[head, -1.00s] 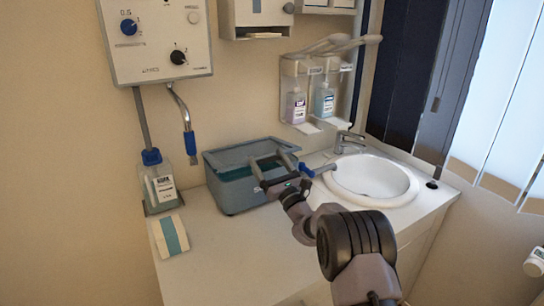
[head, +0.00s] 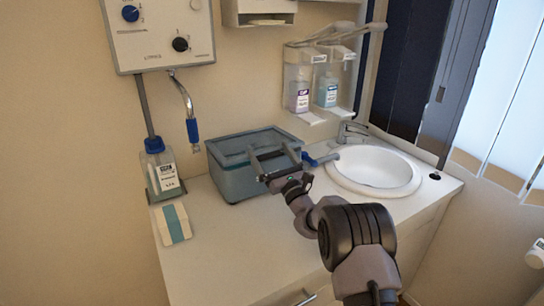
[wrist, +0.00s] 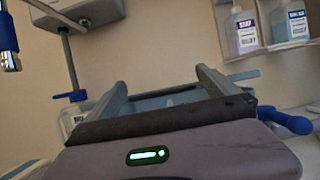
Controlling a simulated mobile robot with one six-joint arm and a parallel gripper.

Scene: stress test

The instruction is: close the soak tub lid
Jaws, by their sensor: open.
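The soak tub (head: 232,184) is a blue-grey box on the counter, left of the sink. Its rim and greyish-teal top show in the head view. I cannot clearly make out the lid's edge or whether it lies flat on the rim. My gripper (head: 268,155) is open, with its fingers over the tub's right front part. Whether they touch it is unclear. In the wrist view my gripper (wrist: 162,85) has its two fingers apart, nothing held between them, and part of the tub behind them. A blue handle-like part (head: 322,159) is right of the gripper.
The sink (head: 375,168) with its tap is right of the tub. A hose with a blue grip (head: 192,131) hangs above. Dispensers (head: 313,90) are on the wall. The front counter is clear.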

